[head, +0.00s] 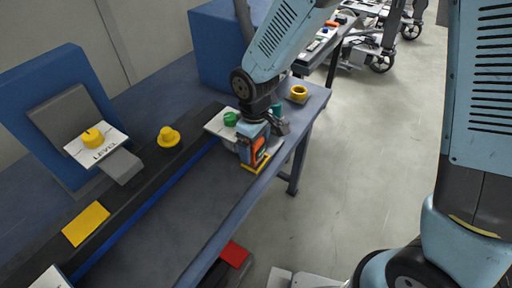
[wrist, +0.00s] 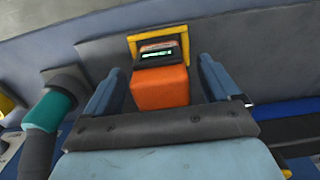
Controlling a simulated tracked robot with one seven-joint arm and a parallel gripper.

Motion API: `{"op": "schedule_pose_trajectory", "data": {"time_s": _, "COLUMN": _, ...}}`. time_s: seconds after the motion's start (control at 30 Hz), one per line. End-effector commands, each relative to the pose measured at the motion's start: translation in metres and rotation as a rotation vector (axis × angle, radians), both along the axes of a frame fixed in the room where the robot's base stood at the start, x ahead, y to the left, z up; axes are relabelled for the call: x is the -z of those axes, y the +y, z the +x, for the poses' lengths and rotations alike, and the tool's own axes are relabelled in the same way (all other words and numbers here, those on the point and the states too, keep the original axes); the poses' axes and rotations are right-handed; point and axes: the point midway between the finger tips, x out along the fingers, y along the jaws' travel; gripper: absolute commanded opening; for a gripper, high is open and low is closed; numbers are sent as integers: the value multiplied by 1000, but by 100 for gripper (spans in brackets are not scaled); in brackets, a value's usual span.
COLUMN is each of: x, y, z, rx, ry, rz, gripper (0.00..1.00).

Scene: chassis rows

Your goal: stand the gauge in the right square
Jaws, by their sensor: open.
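The gauge (head: 259,153) is an orange block with a dark screen. In the head view it stands near the bench's front edge, at the yellow-marked square (head: 254,168). In the wrist view the gauge (wrist: 160,86) shows its screen and green readout, with the yellow outline of the square (wrist: 131,46) around its far end. My gripper (head: 262,143) is low over the gauge. In the wrist view its fingers (wrist: 162,68) are apart, one on each side of the gauge, with gaps visible. The gauge's base is partly hidden, so its exact fit inside the outline cannot be told.
A yellow patch (head: 86,224) and a yellow knob (head: 168,136) lie on the dark strip to the left. The bench's middle (head: 180,215) is bare.

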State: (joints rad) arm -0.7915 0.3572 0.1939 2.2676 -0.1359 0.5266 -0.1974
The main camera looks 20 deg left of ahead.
Motion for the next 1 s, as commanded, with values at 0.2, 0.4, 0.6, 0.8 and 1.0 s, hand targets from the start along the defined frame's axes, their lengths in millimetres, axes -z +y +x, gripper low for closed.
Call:
{"op": "schedule_pose_trajectory", "data": {"time_s": 0.2, "x": -39, "y": 0, "z": 0, "rx": 2, "ry": -3, "rz": 3, "gripper": 90}}
{"op": "schedule_pose_trajectory", "data": {"time_s": 0.4, "x": -78, "y": 0, "z": -1, "rx": 1, "ry": -3, "rz": 3, "gripper": 90}}
{"op": "schedule_pose_trajectory", "data": {"time_s": 0.6, "x": -109, "y": 0, "z": -1, "rx": 1, "ry": -2, "rz": 3, "gripper": 90}}
{"op": "schedule_pose_trajectory", "data": {"time_s": 0.8, "x": -123, "y": 0, "z": -2, "rx": -1, "ry": 0, "rz": 1, "gripper": 90}}
{"op": "schedule_pose_trajectory", "data": {"time_s": 1.0, "x": -126, "y": 0, "z": -2, "rx": 0, "ry": 1, "rz": 0, "gripper": 90}}
